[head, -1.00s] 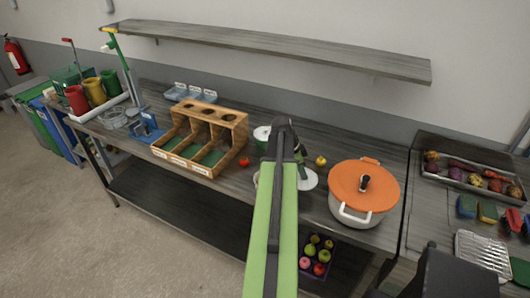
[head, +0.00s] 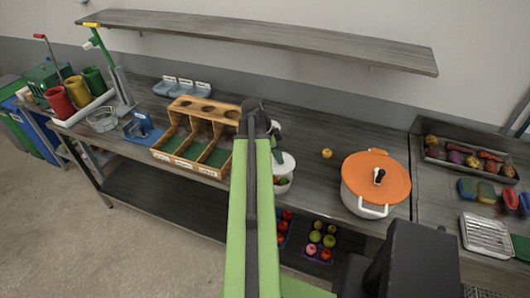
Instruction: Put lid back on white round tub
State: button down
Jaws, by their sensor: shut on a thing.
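My gripper (head: 278,154) is shut on the white round lid (head: 287,163), with its fingers partly hidden by my own arm. The lid is at the rear of the white round tub (head: 283,188), over it or just above it; I cannot tell whether they touch. Small red and green contents show in the tub below the lid's front edge, so the tub is not fully covered from this view. The tub stands near the table's front edge, its left side hidden behind my green arm.
An orange-lidded white pot (head: 365,205) stands to the right, with a yellow fruit (head: 327,153) behind left. A wooden divided box (head: 193,172) stands left of my arm. A wall shelf (head: 270,40) hangs above. Crates of fruit (head: 318,243) are below.

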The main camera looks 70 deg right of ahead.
aim_at(275, 163)
jog(key=shift+s, duration=0.2)
jog(key=shift+w+f+b, duration=0.3)
jog(key=shift+f+b, duration=0.55)
notch_tip(275, 163, down, 5)
jog(key=b, duration=0.4)
jog(key=shift+s+r+b, duration=0.1)
jog(key=shift+r+b, duration=0.05)
jog(key=shift+b, duration=0.2)
dwell(0.8)
jog(key=c, duration=0.7)
grip_release()
